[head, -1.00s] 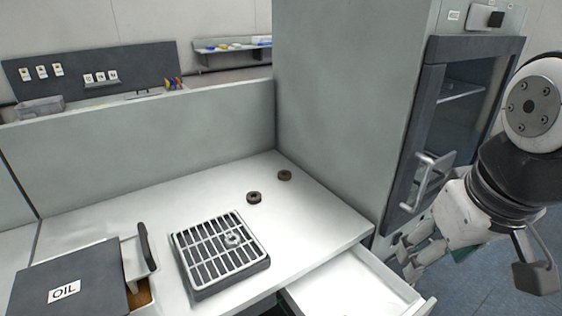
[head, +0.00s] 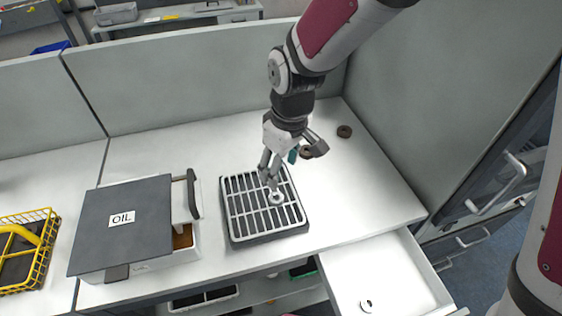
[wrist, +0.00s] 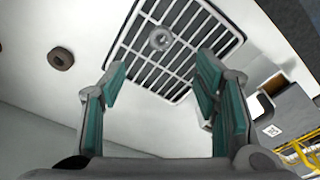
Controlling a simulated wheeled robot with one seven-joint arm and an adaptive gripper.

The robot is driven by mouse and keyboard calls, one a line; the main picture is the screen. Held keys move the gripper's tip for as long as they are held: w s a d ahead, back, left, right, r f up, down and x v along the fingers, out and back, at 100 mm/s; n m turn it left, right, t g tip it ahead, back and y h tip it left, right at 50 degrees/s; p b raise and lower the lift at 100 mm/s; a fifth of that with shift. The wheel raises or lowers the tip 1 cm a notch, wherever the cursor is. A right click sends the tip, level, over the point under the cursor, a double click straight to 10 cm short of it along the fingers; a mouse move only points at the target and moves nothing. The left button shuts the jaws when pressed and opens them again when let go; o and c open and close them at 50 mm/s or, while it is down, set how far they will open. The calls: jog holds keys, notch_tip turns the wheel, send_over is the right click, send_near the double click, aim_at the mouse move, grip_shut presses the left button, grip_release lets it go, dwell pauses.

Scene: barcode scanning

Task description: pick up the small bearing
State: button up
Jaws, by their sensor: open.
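The small bearing, a silvery ring, lies on the slatted grate of a dark tray (head: 240,226). It is the bearing (head: 276,198) in the head view, and the bearing (wrist: 160,39) shows in the wrist view beyond and between my fingers. My gripper (head: 269,178) is above the grate, pointing down, close to the bearing in the picture. In the wrist view my gripper (wrist: 158,82) has its teal-padded fingers spread wide with nothing between them. The exact height over the bearing is hard to tell.
Two dark brown rings lie behind the tray, one (head: 344,131) in the open and one (head: 306,152) partly behind my gripper. An open drawer (head: 385,275) holds a small ring. A yellow basket (head: 45,250) is far left.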

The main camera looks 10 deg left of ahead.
send_over(276, 197)
jog(key=f, duration=0.4)
jog(key=d+f, duration=0.1)
jog(key=f, duration=0.1)
jog(key=shift+s+f, duration=0.15)
jog(key=shift+a+f+p, duration=0.2)
jog(key=shift+f+p, duration=0.2)
jog(key=shift+f, duration=0.95)
jog(key=shift+a+f+p, duration=0.2)
jog(key=shift+f+p, duration=0.2)
jog(key=shift+f, duration=0.95)
jog(key=c, duration=1.3)
